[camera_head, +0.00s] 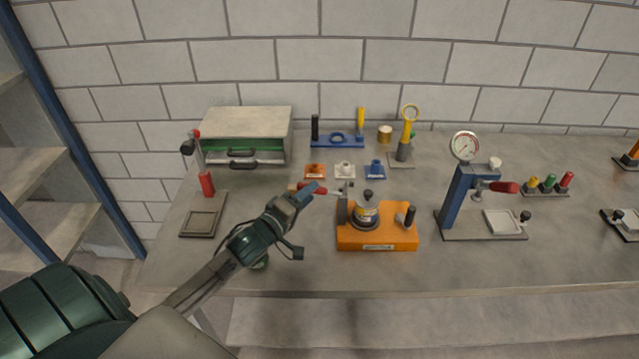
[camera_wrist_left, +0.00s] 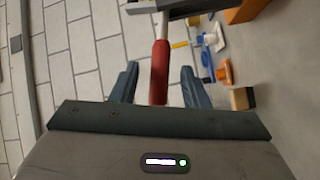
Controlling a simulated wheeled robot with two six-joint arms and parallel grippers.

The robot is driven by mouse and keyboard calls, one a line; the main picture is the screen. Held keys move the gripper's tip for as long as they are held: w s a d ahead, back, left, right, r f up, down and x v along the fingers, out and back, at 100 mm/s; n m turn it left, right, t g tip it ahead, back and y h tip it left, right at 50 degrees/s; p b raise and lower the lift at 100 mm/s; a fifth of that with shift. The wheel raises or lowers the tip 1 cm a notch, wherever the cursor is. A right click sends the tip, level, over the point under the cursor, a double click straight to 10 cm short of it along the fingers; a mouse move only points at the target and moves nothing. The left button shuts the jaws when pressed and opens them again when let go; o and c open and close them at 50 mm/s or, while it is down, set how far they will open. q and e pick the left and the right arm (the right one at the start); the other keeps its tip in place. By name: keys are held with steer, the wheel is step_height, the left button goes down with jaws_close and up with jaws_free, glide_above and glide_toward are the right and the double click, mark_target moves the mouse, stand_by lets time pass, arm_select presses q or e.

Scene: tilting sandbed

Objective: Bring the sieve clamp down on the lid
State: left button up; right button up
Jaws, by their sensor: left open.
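The orange sieve base (camera_head: 378,238) stands mid-bench with a small sieve jar (camera_head: 366,213) on it, topped by a dark-knobbed lid (camera_head: 367,196). The sieve clamp (camera_head: 343,208) is at the jar's left; its red handle (camera_head: 321,190) sticks out level to the left. My left gripper (camera_head: 309,191) is at the handle's end. In the left wrist view the red handle (camera_wrist_left: 160,72) lies between the two blue fingers of my open left gripper (camera_wrist_left: 158,84), with gaps on both sides. The clamp's contact with the lid is too small to tell. My right gripper is not in view.
A press with a gauge (camera_head: 464,148) stands to the right. Small orange, white and blue blocks (camera_head: 374,168) sit behind the base.

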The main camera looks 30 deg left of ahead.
mark_target(325, 189)
arm_select(q)
steer(key=w, duration=0.4)
steer(key=shift+d+b, duration=0.2)
steer(key=shift+b, duration=0.15)
steer(key=shift+w+d, duration=0.1)
steer(key=shift+w, duration=0.4)
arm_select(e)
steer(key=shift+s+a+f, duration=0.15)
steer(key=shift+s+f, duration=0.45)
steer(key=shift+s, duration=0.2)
arm_select(q)
steer(key=shift+c, duration=0.4)
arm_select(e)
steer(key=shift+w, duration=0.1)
arm_select(q)
jaws_close()
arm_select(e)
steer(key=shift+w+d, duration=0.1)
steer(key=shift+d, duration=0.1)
